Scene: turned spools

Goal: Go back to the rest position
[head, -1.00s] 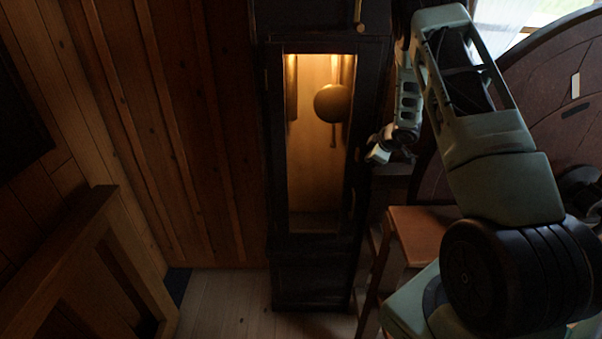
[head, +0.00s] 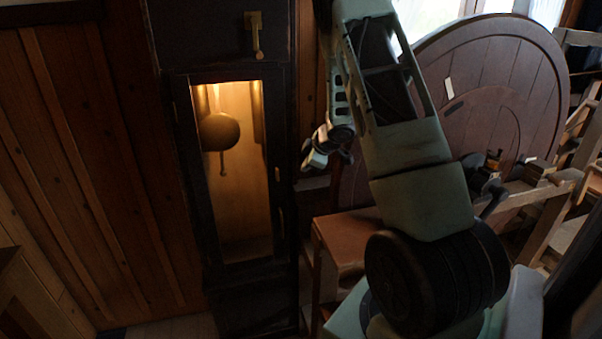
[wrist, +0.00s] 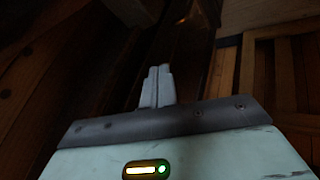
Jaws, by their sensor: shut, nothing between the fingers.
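My gripper (head: 311,160) hangs at the end of my folded arm in the head view, just right of the tall clock and in front of a dark gap. In the wrist view its two fingers (wrist: 157,86) are together with nothing between them. No spool can be made out in either view.
A dark longcase clock (head: 186,150) with a lit pendulum window stands left of my gripper. A brown wooden seat or table (head: 335,240) is below it. A large round wooden disc (head: 510,90) and wooden frames (head: 540,215) fill the right. Plank walls stand at left.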

